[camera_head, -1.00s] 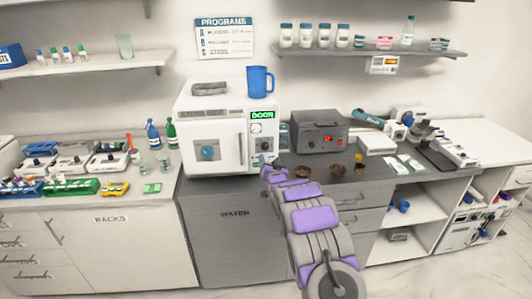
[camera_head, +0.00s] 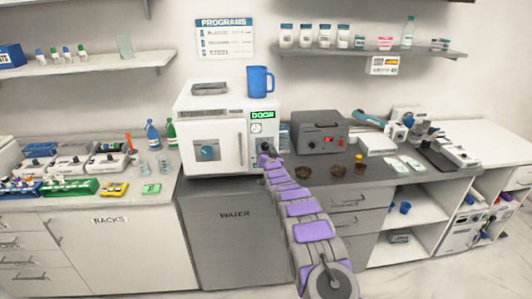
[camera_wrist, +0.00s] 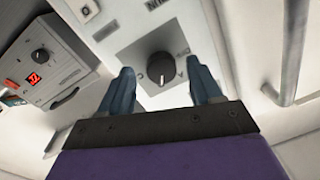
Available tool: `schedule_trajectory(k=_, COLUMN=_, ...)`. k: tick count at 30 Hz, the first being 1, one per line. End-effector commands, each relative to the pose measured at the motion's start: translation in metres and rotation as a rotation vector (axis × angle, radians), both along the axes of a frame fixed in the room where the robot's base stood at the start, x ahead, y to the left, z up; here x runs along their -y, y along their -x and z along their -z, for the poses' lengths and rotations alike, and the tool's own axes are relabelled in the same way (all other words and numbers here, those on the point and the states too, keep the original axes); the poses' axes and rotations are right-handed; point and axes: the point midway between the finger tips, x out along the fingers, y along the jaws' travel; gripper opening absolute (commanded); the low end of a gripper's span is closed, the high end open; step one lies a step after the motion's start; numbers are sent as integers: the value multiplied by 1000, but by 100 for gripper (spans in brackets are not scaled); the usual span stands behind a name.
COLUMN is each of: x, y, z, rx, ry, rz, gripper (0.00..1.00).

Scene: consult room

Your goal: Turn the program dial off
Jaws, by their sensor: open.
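The program dial (camera_wrist: 161,68) is a dark round knob with a light pointer line, on the white front panel of the autoclave-like machine. In the wrist view it sits between and beyond the fingertips of my gripper (camera_wrist: 160,82). The two blue-grey fingers are open, one on each side of the dial, and do not visibly touch it. In the head view my gripper (camera_head: 265,150) is at the right side of the white machine (camera_head: 212,108) and hides the dial. A green display above reads what looks like "DOOR".
A vertical door handle (camera_wrist: 291,50) stands close to the right of my gripper in the wrist view. A grey box with a red display (camera_head: 320,133) is right of the machine. A blue mug (camera_head: 260,82) stands on top.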

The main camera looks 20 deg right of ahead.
Motion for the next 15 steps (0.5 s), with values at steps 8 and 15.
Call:
schedule_trajectory(k=8, x=2, y=-5, z=-1, rx=3, ry=0, rz=1, gripper=64)
schedule_trajectory(k=15, x=2, y=-6, z=-1, rx=2, ry=0, rz=1, gripper=64)
